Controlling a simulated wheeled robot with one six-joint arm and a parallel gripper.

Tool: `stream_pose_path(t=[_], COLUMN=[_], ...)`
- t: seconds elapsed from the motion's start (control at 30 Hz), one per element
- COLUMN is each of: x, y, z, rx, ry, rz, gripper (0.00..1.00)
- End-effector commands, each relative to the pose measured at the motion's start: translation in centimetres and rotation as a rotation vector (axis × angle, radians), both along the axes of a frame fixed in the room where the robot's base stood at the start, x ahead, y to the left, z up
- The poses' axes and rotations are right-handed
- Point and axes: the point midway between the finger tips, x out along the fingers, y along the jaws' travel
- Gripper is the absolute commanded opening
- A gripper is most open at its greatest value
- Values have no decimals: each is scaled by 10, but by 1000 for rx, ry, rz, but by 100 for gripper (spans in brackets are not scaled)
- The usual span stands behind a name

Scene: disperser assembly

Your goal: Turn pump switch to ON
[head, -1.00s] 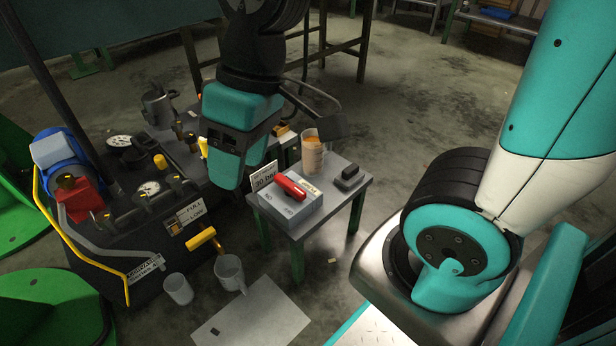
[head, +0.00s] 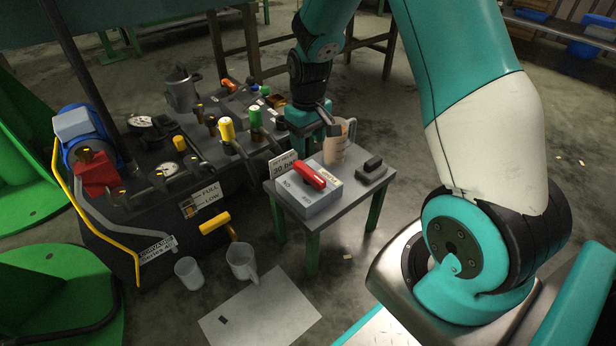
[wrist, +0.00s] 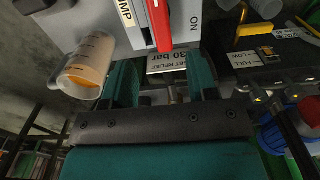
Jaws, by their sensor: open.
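The pump switch is a grey box with a red lever (head: 308,175) on top, standing on a small grey table (head: 345,198). The lever lies along the box, its far end toward the sign. In the wrist view the red lever (wrist: 161,24) runs between a "PUMP" label on its left and "ON" lettering on its right. I see no contact with the lever.
A measuring jug (head: 338,142) with orange liquid stands close to my gripper. A "30 bar" sign (head: 284,170) stands at the box's far left corner. A dark block (head: 372,170) lies at the table's right. The dark machine (head: 150,215) with gauges and valves is left.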

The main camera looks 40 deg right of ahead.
Motion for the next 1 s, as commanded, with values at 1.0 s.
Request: stream_pose_path(t=[1.0], x=[0], y=[0], z=[-101], rx=[1], ry=[0], rz=[0], gripper=[30])
